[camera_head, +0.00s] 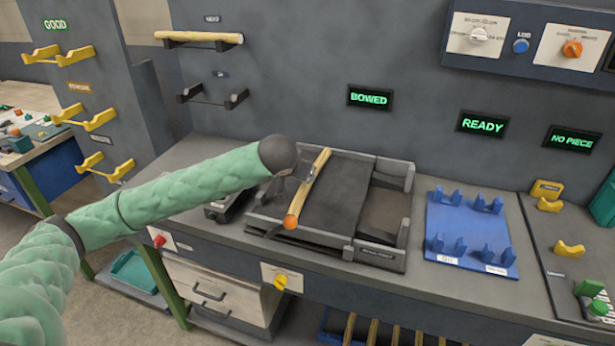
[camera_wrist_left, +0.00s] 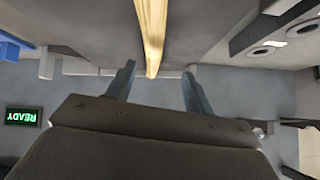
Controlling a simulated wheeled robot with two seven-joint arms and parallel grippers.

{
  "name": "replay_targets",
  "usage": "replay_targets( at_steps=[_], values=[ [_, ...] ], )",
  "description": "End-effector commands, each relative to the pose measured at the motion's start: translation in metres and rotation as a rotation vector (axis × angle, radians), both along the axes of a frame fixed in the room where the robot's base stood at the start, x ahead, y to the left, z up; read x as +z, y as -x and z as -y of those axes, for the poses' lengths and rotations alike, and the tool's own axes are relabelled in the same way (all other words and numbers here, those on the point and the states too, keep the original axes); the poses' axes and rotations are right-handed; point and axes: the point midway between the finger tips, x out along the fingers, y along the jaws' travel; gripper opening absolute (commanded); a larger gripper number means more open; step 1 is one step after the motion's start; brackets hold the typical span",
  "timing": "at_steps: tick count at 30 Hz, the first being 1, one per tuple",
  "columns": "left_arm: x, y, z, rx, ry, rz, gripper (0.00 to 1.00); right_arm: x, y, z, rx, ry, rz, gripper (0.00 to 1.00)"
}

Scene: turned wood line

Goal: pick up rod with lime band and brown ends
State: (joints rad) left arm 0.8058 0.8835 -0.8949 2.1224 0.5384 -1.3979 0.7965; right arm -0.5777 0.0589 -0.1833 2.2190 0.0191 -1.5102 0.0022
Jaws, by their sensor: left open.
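A pale wooden rod (camera_head: 307,188) lies slanted across the left part of a dark grey tray-like fixture (camera_head: 336,197). Its near end is orange-brown; I cannot make out a lime band. My left gripper (camera_head: 308,173) is over the rod's middle, partly hidden behind my wrist. In the left wrist view the gripper (camera_wrist_left: 159,72) is open, one finger on each side of the line of the rod (camera_wrist_left: 152,32). I cannot tell whether a finger touches it. My right gripper is not in view.
Another pale rod (camera_head: 198,37) rests on a wall rack at the upper left. A blue cradle plate (camera_head: 471,234) stands right of the fixture. Yellow hooks (camera_head: 88,117) line the left panel. Several rods (camera_head: 372,330) sit below the bench. Lit signs read BOWED, READY and NO PIECE.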

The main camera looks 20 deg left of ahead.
Motion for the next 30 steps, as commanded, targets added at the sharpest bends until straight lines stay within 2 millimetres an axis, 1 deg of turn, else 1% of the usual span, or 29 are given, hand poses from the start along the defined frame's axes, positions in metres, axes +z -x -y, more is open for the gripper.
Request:
replay_targets(
  at_steps=[9,13,18,23,30],
  values=[
    [0.0,-0.001,0.004,0.102,0.127,0.001,0.53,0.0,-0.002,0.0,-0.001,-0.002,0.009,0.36],
    [-0.004,-0.007,0.004,0.113,0.138,0.001,0.53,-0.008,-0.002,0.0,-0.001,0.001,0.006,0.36],
    [-0.016,-0.017,0.005,0.112,0.138,0.0,0.53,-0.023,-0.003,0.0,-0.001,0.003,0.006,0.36],
    [-0.021,-0.023,0.006,0.111,0.136,0.001,0.53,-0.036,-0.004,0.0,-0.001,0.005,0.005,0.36],
    [-0.036,-0.036,0.009,0.111,0.136,0.001,0.53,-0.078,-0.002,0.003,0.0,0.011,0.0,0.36]
  ],
)
